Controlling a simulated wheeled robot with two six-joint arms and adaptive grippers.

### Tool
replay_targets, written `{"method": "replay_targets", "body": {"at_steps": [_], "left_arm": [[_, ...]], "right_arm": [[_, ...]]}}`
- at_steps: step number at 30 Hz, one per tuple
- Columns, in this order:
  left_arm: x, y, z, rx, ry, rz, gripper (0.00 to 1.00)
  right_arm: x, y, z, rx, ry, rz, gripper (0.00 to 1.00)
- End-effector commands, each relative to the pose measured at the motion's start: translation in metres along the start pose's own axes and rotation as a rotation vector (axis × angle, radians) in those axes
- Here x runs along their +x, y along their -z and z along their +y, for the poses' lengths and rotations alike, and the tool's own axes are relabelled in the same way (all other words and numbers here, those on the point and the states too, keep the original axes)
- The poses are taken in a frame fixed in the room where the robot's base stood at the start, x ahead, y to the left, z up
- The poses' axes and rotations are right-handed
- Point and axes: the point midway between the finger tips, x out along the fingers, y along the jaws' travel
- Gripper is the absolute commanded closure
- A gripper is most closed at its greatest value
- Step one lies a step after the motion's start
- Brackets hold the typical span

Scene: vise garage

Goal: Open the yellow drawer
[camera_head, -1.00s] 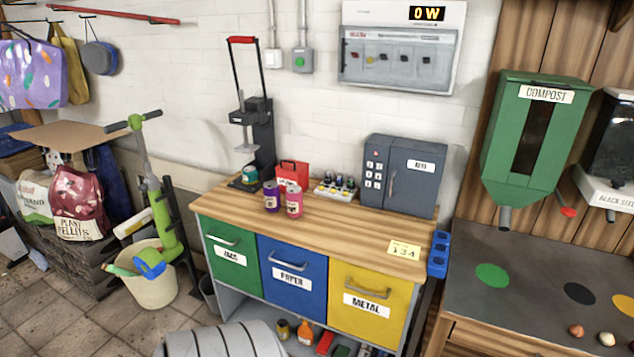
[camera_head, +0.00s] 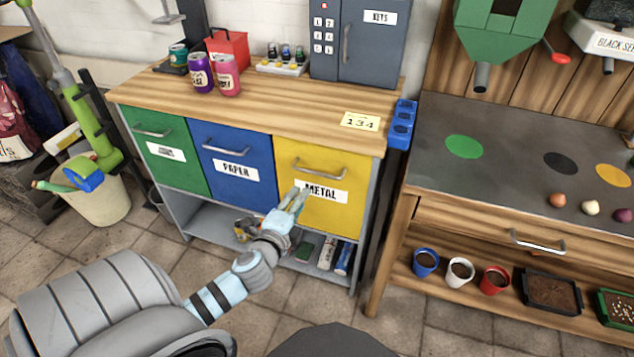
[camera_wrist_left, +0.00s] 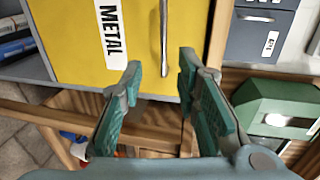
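The yellow drawer (camera_head: 315,212), labelled METAL, is the rightmost of three coloured drawer fronts under the wooden worktop. It sits flush with the blue front beside it. Its metal bar handle (camera_head: 319,171) runs across its upper part. My left gripper (camera_head: 298,198) is in front of the drawer, just below the handle and partly over the label. In the left wrist view the yellow drawer (camera_wrist_left: 88,68) and its handle (camera_wrist_left: 164,38) lie ahead of the fingers. The fingers are apart with nothing between them, and the handle is beyond their tips. My right gripper is not in view.
The blue PAPER drawer (camera_head: 235,185) and a green drawer (camera_head: 165,160) are to the left. Cans (camera_head: 228,78) and a grey key cabinet (camera_head: 355,45) stand on the worktop (camera_head: 270,110). A potting bench (camera_head: 440,215) stands close on the right. Floor in front is partly clear.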

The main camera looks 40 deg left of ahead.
Motion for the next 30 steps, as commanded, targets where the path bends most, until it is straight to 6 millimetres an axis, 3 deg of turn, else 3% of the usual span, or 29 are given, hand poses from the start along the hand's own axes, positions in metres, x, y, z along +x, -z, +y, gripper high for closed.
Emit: {"method": "replay_targets", "body": {"at_steps": [4, 12, 15, 20, 27, 30], "left_arm": [[0.026, 0.001, -0.008, 0.001, 0.008, 0.001, 0.71], [0.104, 0.003, -0.005, -0.002, 0.004, 0.003, 0.71], [0.123, 0.003, -0.005, -0.002, 0.004, 0.004, 0.71], [0.138, 0.004, -0.006, -0.003, 0.003, 0.005, 0.71], [0.14, 0.004, -0.007, -0.003, 0.003, 0.007, 0.71], [0.14, 0.004, -0.007, -0.003, 0.002, 0.006, 0.84]], "right_arm": [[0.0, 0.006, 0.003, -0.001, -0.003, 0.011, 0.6], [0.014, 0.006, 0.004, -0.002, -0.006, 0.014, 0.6], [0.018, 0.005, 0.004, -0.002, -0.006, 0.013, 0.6], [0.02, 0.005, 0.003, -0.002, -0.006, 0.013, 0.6], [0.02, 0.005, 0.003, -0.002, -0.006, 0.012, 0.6], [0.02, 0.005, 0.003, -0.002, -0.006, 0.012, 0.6]]}}
